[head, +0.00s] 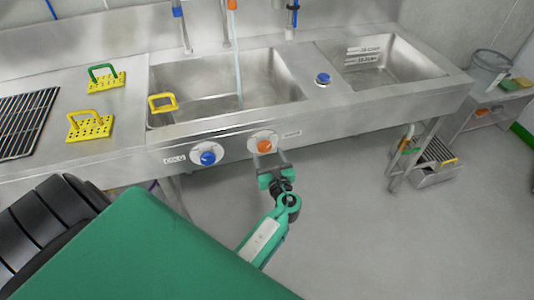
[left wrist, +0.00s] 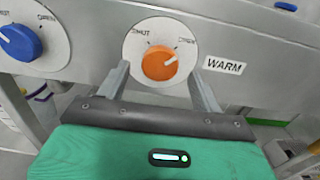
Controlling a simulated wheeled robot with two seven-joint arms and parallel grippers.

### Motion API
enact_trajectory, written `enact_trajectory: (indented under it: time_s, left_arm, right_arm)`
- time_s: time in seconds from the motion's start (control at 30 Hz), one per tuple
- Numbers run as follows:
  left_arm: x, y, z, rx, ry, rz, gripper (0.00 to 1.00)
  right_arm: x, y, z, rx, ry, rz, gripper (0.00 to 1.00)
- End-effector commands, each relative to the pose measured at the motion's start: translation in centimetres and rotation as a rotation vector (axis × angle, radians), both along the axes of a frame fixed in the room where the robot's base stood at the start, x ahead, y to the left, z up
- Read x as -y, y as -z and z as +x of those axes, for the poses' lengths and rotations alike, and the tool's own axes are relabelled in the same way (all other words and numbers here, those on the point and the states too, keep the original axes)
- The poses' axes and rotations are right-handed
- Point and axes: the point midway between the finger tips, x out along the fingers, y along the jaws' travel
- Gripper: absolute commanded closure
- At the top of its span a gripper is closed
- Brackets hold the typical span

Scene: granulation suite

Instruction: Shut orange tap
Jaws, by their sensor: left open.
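The orange tap knob (head: 265,146) sits on a round white dial on the front panel of the steel sink. In the left wrist view the orange knob (left wrist: 159,63) lies between SHUT on the left and OPEN on the right; its ridge seems to slant toward OPEN. A thin stream of water (head: 238,60) falls from the orange-marked spout (head: 232,5) into the large basin. My left gripper (head: 268,158) is open in front of the dial. In the left wrist view its fingers (left wrist: 157,75) stand either side of the knob, apart from it. My right gripper is out of view.
A blue knob (head: 207,154) on a similar dial is to the left; it also shows in the left wrist view (left wrist: 20,42). A WARM label (left wrist: 224,67) is right of the orange dial. Yellow perforated tools (head: 90,126) lie on the left counter. A step stool (head: 433,160) stands at the right.

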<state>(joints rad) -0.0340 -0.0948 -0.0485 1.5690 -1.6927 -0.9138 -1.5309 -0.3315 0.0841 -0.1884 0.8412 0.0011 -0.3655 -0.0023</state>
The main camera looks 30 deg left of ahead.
Motion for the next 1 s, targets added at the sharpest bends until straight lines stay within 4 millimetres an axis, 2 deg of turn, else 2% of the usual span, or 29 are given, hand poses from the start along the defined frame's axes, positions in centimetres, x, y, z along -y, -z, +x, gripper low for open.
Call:
enact_trajectory:
  time_s: [0.23, 0.53, 0.77, 1.0]
  left_arm:
    - [-1.7, 0.1, 1.5, -0.001, 0.001, 0.000, 0.33]
    - [-1.8, 0.0, 1.6, -0.001, 0.001, -0.001, 0.33]
    - [-1.8, 0.0, 1.6, -0.001, 0.001, -0.001, 0.78]
    - [-1.8, 0.1, 1.5, 0.011, 0.001, -0.010, 0.78]
  right_arm:
    - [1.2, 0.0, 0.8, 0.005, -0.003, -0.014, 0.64]
    - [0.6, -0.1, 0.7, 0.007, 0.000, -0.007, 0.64]
    - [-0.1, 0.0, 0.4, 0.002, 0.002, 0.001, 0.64]
    - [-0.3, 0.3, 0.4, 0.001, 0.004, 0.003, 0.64]
